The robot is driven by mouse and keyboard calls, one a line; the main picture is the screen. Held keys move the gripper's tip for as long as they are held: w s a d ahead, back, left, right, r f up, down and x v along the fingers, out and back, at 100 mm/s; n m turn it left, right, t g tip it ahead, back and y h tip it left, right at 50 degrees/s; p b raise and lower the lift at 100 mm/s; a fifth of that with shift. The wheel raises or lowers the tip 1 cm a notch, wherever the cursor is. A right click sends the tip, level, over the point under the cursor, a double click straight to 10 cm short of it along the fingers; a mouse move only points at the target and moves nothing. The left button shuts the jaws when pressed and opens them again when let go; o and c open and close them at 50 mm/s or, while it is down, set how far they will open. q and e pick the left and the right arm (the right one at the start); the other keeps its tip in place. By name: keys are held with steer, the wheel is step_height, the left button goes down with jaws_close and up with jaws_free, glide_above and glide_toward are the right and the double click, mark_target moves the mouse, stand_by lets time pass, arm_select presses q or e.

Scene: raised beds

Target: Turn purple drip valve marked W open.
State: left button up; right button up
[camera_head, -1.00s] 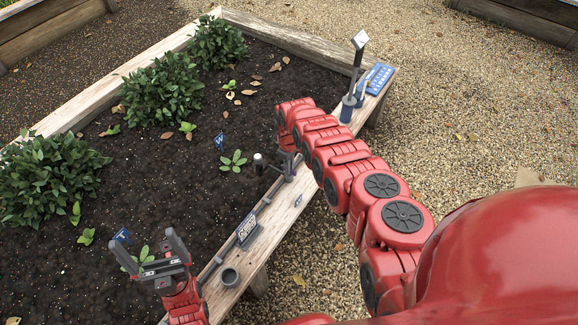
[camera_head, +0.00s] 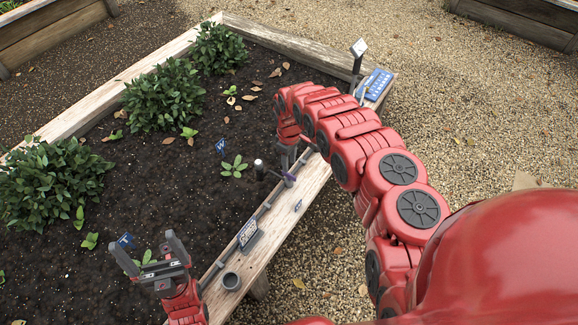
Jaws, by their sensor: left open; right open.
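A small purple valve handle (camera_head: 289,177) shows on the thin grey drip line along the bed's wooden edge plank. A blue marker with a W (camera_head: 220,147) stands in the soil to its upper left. My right gripper (camera_head: 286,160) points down right above the purple handle; its fingers are mostly hidden by its wrist and I cannot see whether they touch the handle. My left gripper (camera_head: 145,242) is open and empty, fingers up, over the near left corner of the bed, beside a blue marker with a T (camera_head: 126,241).
A dark post with a pale cap (camera_head: 259,164) stands left of the handle. A blue panel (camera_head: 378,83) and a lamp-like post (camera_head: 357,58) stand at the far end. Bushes (camera_head: 160,95) line the bed's left side.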

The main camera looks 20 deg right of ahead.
mark_target(289, 174)
step_height(289, 174, up, 11)
steer(key=shift+p, duration=0.4)
steer(key=shift+f, duration=0.1)
